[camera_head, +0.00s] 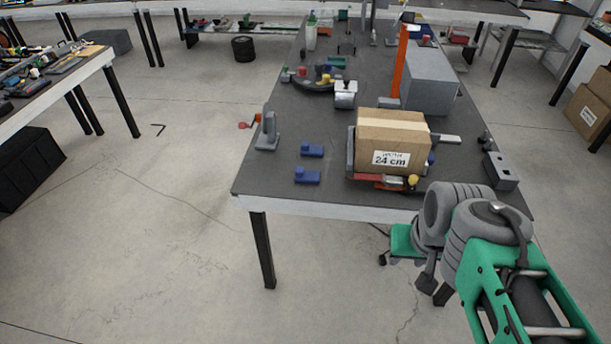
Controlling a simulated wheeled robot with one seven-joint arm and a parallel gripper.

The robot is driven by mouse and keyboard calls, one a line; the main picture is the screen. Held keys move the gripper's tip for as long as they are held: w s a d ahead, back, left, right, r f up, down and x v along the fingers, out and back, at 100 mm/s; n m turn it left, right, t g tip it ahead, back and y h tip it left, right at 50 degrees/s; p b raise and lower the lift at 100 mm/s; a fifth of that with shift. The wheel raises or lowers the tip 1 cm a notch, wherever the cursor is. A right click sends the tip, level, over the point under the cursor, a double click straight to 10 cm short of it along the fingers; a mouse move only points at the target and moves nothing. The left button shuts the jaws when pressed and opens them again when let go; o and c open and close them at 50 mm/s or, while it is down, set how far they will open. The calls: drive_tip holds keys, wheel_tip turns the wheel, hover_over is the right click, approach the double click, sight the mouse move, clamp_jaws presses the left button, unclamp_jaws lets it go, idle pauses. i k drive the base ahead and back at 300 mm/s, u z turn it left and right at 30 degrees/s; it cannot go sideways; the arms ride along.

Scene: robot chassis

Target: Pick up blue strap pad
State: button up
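Two small blue pads lie flat on the dark grey table top, left of the cardboard box. One blue strap pad (312,151) is farther back, and the other blue strap pad (307,176) is nearer the front edge. Each has a raised knob at its left end. A bit of blue also shows at the right side of the box, mostly hidden. My arm, green with grey joints, is at the lower right, in front of the table and well apart from the pads. My gripper's fingers cannot be made out; a small dark piece hangs below the joints.
The cardboard box (391,142) marked 24 cm sits in a holder with red parts. A grey upright block (268,132) stands at the left edge. A large grey box (430,82) and an orange post (400,60) stand farther back. The front left corner is clear.

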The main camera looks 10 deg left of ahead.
sight(302, 174)
drive_tip(key=u, duration=0.9)
drive_tip(key=i, duration=0.5)
drive_tip(key=u, duration=1.8)
